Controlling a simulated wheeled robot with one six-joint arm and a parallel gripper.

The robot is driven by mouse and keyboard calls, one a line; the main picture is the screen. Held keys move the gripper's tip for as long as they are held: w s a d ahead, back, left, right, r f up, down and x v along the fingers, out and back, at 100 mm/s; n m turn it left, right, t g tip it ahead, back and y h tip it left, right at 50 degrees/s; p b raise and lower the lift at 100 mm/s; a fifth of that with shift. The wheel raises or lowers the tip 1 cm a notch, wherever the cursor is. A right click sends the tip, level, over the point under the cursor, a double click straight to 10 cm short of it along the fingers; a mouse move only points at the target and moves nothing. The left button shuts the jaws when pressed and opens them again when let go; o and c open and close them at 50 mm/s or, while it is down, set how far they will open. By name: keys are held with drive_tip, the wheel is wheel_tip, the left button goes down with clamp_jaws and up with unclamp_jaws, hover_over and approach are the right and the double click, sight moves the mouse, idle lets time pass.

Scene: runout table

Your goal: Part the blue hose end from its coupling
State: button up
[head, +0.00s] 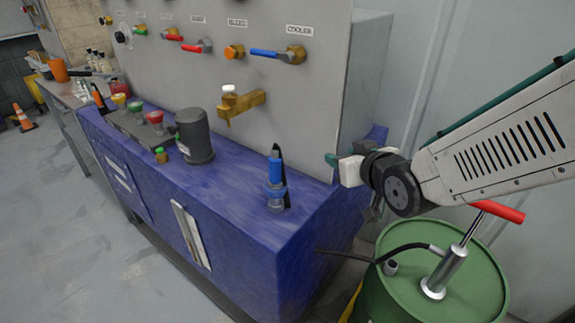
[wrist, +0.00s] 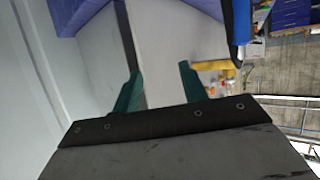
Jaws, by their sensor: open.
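The blue hose end (head: 275,168) stands upright on its grey coupling (head: 276,197) near the right front corner of the blue cabinet top. A black hose bends behind it. The two parts look joined. My gripper (head: 333,160) is to the right of the hose end, apart from it, beside the panel's right side. In the wrist view my gripper (wrist: 158,84) shows two teal fingers, open with nothing between them. A dark and blue shape at the upper right of the wrist view may be the hose end; I cannot tell for sure.
A dark grey canister (head: 194,137) and red and green funnels stand left on the blue cabinet (head: 240,185). A brass tap (head: 240,102) juts from the panel behind the hose end. A green drum (head: 445,290) with a red-handled pump (head: 445,270) stands below my arm.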

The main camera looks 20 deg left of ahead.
sight(272, 152)
drive_tip(key=s+a+n+y, duration=0.1)
drive_tip(key=a+y, duration=0.1)
drive_tip(key=a, duration=0.2)
drive_tip(key=s+a+f+y, duration=0.1)
drive_tip(key=a+y, duration=0.1)
drive_tip(key=a, duration=0.1)
drive_tip(key=s+a+n+y, duration=0.1)
drive_tip(key=s+a, duration=0.1)
drive_tip(key=a, duration=0.2)
drive_tip(key=shift+a+f+n+t+y, duration=0.3)
drive_tip(key=shift+a+f+t+y, duration=0.05)
drive_tip(key=shift+t+y, duration=0.05)
drive_tip(key=shift+w+a, duration=0.1)
drive_tip(key=shift+a, duration=0.2)
drive_tip(key=x, duration=0.7)
drive_tip(key=shift+w+r, duration=0.1)
drive_tip(key=shift+w, duration=0.05)
clamp_jaws()
drive_tip(key=c, duration=0.8)
unclamp_jaws()
clamp_jaws()
drive_tip(key=shift+r, duration=0.15)
